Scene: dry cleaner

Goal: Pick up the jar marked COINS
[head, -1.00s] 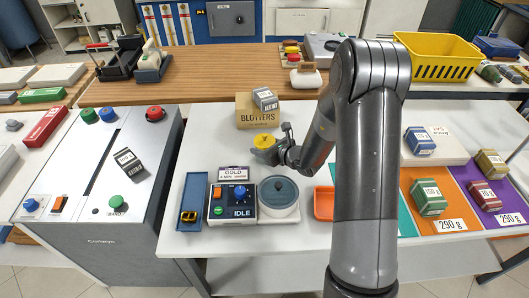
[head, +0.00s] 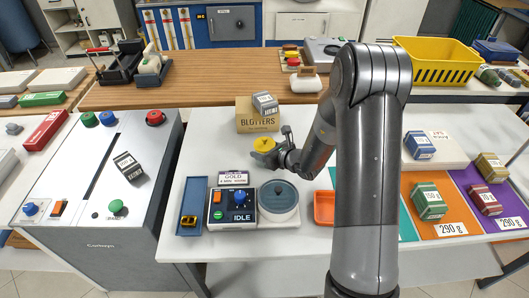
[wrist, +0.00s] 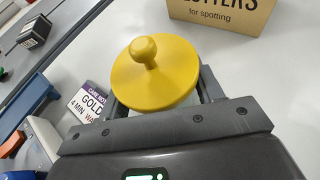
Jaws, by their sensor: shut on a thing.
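A jar with a round yellow lid and knob (head: 264,145) stands or hangs in front of the cardboard BLOTTERS box. No COINS marking can be read on it from here. My gripper (head: 273,155) is at the jar. In the wrist view the yellow lid (wrist: 155,75) fills the space over my gripper (wrist: 163,95), with a finger on each side and a pale body partly showing below the lid. My gripper is shut on this jar. The lid hides most of the body, and I cannot tell whether its base touches the table.
The BLOTTERS box (head: 258,121) is close behind, with a small grey box (head: 265,103) on top. In front stand a GOLD sign (head: 233,177), an IDLE control box (head: 232,206) and a round grey-lidded pot (head: 278,196).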

